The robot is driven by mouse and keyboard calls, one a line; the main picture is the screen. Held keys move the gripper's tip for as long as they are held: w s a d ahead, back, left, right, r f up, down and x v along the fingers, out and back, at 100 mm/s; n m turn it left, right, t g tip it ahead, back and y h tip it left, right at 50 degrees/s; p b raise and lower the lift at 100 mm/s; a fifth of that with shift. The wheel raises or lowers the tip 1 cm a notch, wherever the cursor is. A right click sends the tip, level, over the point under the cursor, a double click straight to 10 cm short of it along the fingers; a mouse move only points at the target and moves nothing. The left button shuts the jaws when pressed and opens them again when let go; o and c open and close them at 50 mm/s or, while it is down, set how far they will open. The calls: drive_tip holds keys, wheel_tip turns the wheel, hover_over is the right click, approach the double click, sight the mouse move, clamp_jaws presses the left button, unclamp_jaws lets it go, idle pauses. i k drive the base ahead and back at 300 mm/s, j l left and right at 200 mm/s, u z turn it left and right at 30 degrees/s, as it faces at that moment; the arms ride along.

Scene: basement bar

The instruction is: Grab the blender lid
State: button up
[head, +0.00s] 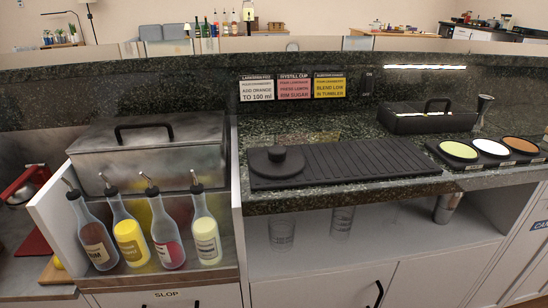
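The mat rests on the dark green speckled counter. No blender jar is clearly seen. My gripper is not in view, so its state and its distance from the lid do not show.
Several pour-spout bottles (130,238) and a lidded metal bin (150,145) stand left of the lid. A black handled caddy (428,118), a metal jigger (483,112) and a tray of rimming dishes (490,149) are at right. Recipe cards (294,87) hang behind the mat.

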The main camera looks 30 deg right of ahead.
sight(276, 162)
drive_tip(key=j+z, duration=0.4)
drive_tip(key=i+j+z, duration=0.1)
drive_tip(key=z, duration=0.3)
drive_tip(key=j+z, duration=0.4)
drive_tip(key=k, duration=0.05)
